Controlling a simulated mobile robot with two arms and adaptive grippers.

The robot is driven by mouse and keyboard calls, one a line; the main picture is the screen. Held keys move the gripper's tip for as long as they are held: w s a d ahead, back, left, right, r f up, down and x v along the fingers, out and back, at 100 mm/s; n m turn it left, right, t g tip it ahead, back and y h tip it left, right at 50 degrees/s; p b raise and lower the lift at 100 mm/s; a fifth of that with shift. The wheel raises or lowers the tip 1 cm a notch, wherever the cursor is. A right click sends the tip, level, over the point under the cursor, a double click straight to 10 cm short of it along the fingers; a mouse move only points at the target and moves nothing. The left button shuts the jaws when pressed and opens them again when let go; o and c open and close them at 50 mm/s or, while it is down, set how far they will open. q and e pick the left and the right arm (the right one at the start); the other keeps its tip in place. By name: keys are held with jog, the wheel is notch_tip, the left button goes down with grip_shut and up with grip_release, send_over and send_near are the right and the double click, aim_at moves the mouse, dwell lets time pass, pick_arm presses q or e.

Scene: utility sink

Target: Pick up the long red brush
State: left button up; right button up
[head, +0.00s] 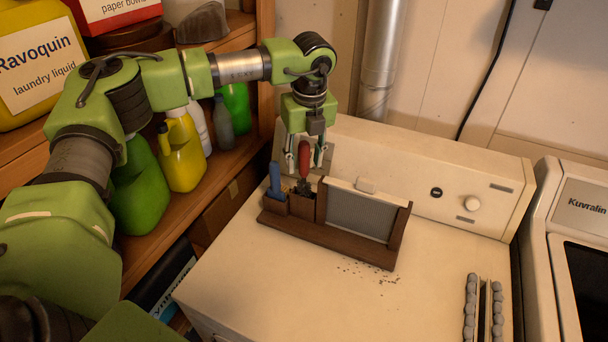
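The long red brush (304,158) stands upright in a compartment of the dark brown wooden holder (330,238) on top of the white machine. Only its red handle and a dark part below it show; the lower end is hidden in the holder. My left gripper (305,157) points down from above, with one finger on each side of the red handle. The fingers look spread, with gaps between them and the handle. My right gripper is not in view.
A blue-handled tool (275,179) stands in the holder just left of the brush, and a grey panel (358,214) sits to its right. The machine's control panel (440,185) rises behind. A grey beaded rack (483,306) is at right. The machine's front top is mostly clear.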

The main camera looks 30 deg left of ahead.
pick_arm(q)
jog(key=shift+w+a+f, duration=0.15)
jog(key=shift+f, duration=0.8)
jog(key=shift+r, duration=0.1)
grip_shut()
